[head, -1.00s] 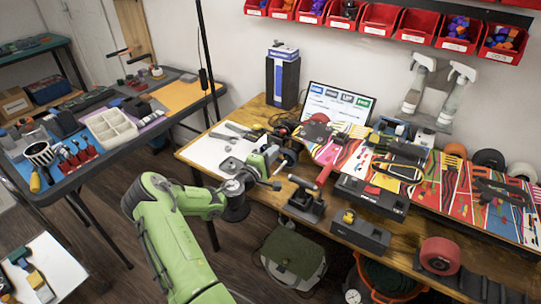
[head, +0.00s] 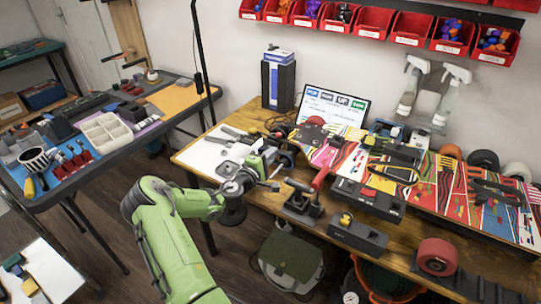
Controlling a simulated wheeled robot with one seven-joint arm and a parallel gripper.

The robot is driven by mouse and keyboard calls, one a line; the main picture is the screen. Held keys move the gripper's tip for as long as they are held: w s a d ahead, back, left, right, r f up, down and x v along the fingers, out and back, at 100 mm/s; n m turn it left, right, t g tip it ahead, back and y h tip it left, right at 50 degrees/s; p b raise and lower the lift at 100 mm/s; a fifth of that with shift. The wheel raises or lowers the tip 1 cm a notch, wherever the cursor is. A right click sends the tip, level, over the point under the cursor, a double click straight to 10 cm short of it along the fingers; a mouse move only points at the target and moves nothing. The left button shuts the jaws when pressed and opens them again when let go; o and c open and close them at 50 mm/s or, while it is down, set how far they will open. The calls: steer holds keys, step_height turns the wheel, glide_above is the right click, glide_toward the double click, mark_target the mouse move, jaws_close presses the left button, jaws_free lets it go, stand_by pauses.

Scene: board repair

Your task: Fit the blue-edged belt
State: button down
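My green arm reaches up from the bottom of the head view to the left front of the wooden workbench (head: 300,232). My gripper (head: 234,184) is small and dark here, beside a green and grey machine with a wheel (head: 264,160); I cannot tell whether they touch. Its fingers are not clear enough to show whether they are open or shut, or whether they hold anything. I cannot pick out a blue-edged belt for certain. Dark strap-like items (head: 395,172) lie on the colourful striped boards (head: 450,190), but no blue edge shows clearly on them.
A lit screen (head: 330,108) and a blue-black box (head: 278,80) stand at the back. A black clamp-like tool (head: 302,205), a black case (head: 358,234) and a red roll (head: 437,255) crowd the front. A side table (head: 110,148) stands left, with floor between.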

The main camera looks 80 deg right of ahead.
steer(key=shift+d, duration=0.15)
stand_by(0.5)
steer(key=c, duration=1.3)
jaws_free()
steer(key=shift+c, duration=0.9)
steer(key=shift+b+v, duration=1)
steer(key=shift+v, duration=2.85)
